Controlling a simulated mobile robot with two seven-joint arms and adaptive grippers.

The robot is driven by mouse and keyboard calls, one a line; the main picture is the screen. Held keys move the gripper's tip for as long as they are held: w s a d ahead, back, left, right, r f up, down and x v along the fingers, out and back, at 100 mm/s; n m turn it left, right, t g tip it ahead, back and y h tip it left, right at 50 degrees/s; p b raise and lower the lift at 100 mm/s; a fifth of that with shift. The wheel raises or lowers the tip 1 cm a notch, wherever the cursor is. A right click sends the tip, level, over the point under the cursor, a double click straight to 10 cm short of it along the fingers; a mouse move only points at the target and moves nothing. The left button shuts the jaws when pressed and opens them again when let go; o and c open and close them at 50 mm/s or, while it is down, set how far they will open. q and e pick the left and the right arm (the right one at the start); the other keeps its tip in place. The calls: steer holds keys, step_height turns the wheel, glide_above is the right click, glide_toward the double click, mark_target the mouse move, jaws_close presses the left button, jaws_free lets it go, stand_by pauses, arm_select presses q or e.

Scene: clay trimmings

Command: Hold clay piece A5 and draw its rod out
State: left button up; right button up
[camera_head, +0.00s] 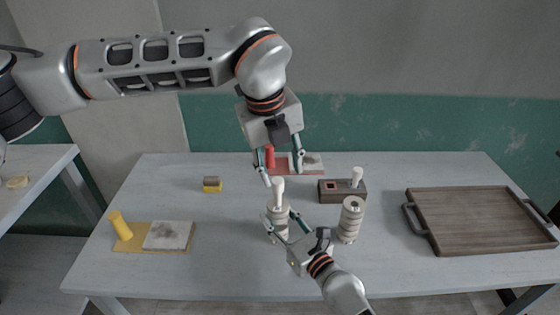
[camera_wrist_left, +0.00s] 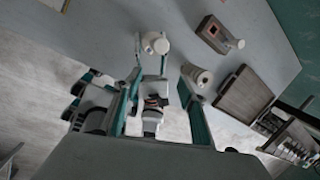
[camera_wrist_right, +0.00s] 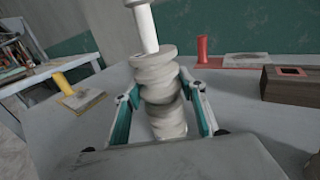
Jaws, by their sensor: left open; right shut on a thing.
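A pale stacked clay piece (camera_head: 277,210) stands on the table with a white rod (camera_head: 279,187) upright out of its top; no A5 label is readable. My right gripper (camera_head: 279,222) is shut on its side. In the right wrist view the ridged clay (camera_wrist_right: 160,95) sits between the fingers, and the rod (camera_wrist_right: 146,28) rises clear above it. My left gripper (camera_head: 282,178) points down at the rod's top, open, with its fingers apart around or just above it. In the left wrist view the clay piece (camera_wrist_left: 160,46) lies beyond my left fingertips.
A second clay stack (camera_head: 350,222) stands close to the right. Behind it is a wooden block (camera_head: 335,191) with a red-rimmed socket and a white peg. A handled wooden tray (camera_head: 470,220) lies right. A yellow board (camera_head: 128,243) lies left, a red one (camera_head: 312,170) behind.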

mark_target(278, 182)
arm_select(q)
steer(key=w+f+m, duration=0.1)
steer(key=f, duration=0.2)
steer(key=w+f+m+t+y, duration=0.1)
steer(key=w+f, duration=0.1)
steer(key=f, duration=0.1)
steer(key=w+f+m+t+y, duration=0.1)
steer(key=w+f, duration=0.1)
steer(key=f, duration=0.1)
steer(key=shift+w+a+f, duration=0.15)
steer(key=shift+a+f, duration=0.2)
jaws_close()
stand_by(0.4)
